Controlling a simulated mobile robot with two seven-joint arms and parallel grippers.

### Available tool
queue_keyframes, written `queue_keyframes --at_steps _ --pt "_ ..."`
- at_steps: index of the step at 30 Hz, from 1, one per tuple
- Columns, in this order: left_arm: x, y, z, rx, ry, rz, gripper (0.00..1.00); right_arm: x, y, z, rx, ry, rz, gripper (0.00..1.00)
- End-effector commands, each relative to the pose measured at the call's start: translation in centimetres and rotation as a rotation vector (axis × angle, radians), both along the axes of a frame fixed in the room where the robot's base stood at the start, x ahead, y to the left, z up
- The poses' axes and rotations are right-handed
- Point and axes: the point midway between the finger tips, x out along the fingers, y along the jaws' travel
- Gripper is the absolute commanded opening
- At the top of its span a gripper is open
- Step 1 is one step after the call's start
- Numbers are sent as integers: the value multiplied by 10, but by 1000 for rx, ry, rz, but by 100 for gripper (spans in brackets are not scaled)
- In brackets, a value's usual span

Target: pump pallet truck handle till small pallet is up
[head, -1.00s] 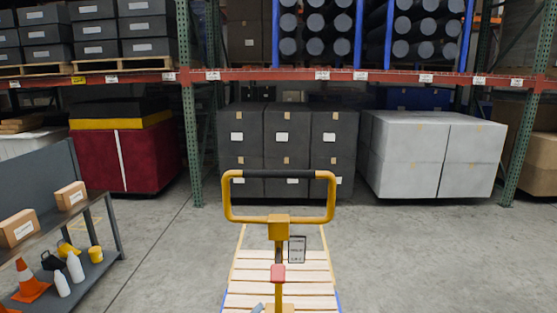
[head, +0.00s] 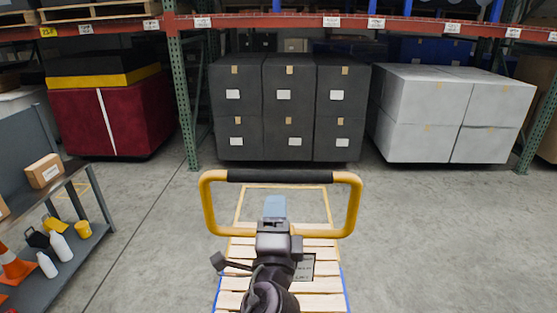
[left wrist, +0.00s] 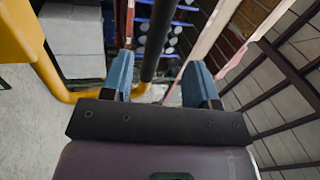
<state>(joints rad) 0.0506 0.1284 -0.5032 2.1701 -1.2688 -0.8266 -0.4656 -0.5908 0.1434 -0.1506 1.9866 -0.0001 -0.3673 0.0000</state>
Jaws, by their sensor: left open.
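The pallet truck handle is a yellow loop (head: 350,205) with a black grip bar (head: 280,176) across its top. My left gripper (head: 274,207) is open, in front of the loop and just below the grip bar in the head view. In the left wrist view its two blue fingers (left wrist: 158,82) are apart. The black bar (left wrist: 158,40) shows between them, but whether they reach around it I cannot tell. The small pallet (head: 236,284) of pale wooden slats with blue edges lies low beyond the handle. My arm hides the handle's shaft. My right gripper is not in view.
A yellow outline (head: 322,205) marks the floor beyond the pallet. Black boxes (head: 290,108) and white boxes (head: 450,110) stand under the rack. A grey shelf cart (head: 75,250) with cartons, bottles and a cone is at left. Floor at right is clear.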

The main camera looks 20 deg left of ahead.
Motion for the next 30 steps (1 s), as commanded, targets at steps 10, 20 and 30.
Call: queue_keyframes --at_steps 10,20,30 --pt "20 10 8 55 15 41 54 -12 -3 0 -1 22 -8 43" --pt "72 24 23 54 16 39 54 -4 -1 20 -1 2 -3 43" --pt "98 32 28 51 18 38 54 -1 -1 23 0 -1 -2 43"
